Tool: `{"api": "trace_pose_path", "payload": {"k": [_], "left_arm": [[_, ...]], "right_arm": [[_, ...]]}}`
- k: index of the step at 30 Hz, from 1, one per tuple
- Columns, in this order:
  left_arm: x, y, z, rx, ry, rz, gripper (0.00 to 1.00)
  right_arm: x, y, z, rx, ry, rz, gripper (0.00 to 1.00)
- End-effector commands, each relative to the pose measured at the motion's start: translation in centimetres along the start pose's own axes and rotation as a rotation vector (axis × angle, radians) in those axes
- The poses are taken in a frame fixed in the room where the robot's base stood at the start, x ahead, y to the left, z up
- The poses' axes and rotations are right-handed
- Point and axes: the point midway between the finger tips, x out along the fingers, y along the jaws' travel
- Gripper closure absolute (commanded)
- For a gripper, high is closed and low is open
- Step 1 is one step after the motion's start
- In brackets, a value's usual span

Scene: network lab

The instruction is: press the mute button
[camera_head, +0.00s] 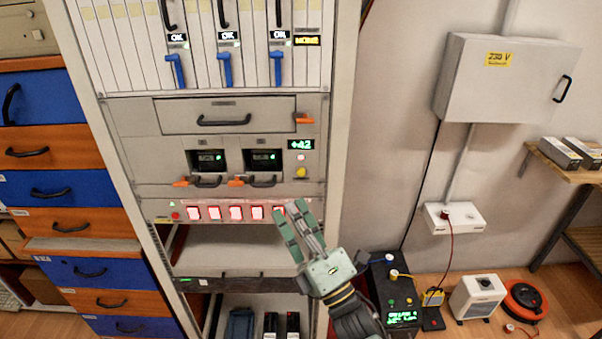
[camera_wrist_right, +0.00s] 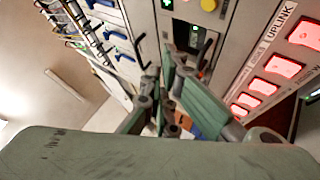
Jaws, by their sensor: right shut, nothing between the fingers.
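No label reading "mute" is legible in either view. A round yellow button (camera_head: 301,172) sits at the right of the rack's grey panel, below a small pale button (camera_head: 300,157) and a green "42" display (camera_head: 301,144). The yellow button also shows at the top of the wrist view (camera_wrist_right: 208,4). A small red round button (camera_head: 175,216) is at the left end of the lit strip. My right gripper (camera_head: 292,209) is shut and empty, its fingertips in front of the strip's right end, below the yellow button. It also shows in the wrist view (camera_wrist_right: 165,88). My left gripper is not in view.
A row of lit red-white switches (camera_head: 236,213) runs along the strip; my fingers partly cover its right end. An "UPLINK" label shows in the wrist view. Orange-handled modules (camera_head: 225,160) and a drawer (camera_head: 224,115) are above. A black unit (camera_head: 392,290) stands on the floor at right.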

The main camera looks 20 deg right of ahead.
Motion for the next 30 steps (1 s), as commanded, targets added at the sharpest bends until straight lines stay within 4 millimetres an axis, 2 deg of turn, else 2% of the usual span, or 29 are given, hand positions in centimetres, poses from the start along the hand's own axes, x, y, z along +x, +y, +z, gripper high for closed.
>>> {"api": "trace_pose_path", "payload": {"k": [15, 21, 30], "left_arm": [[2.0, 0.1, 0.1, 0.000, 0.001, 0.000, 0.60], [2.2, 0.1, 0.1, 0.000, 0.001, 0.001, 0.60], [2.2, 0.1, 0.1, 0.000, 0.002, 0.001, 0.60]], "right_arm": [[4.6, -3.5, 3.4, -0.002, 0.000, 0.002, 1.00], [5.3, -3.8, 3.9, 0.000, 0.000, 0.002, 1.00], [5.4, -3.9, 4.0, 0.000, 0.000, 0.001, 1.00]]}}
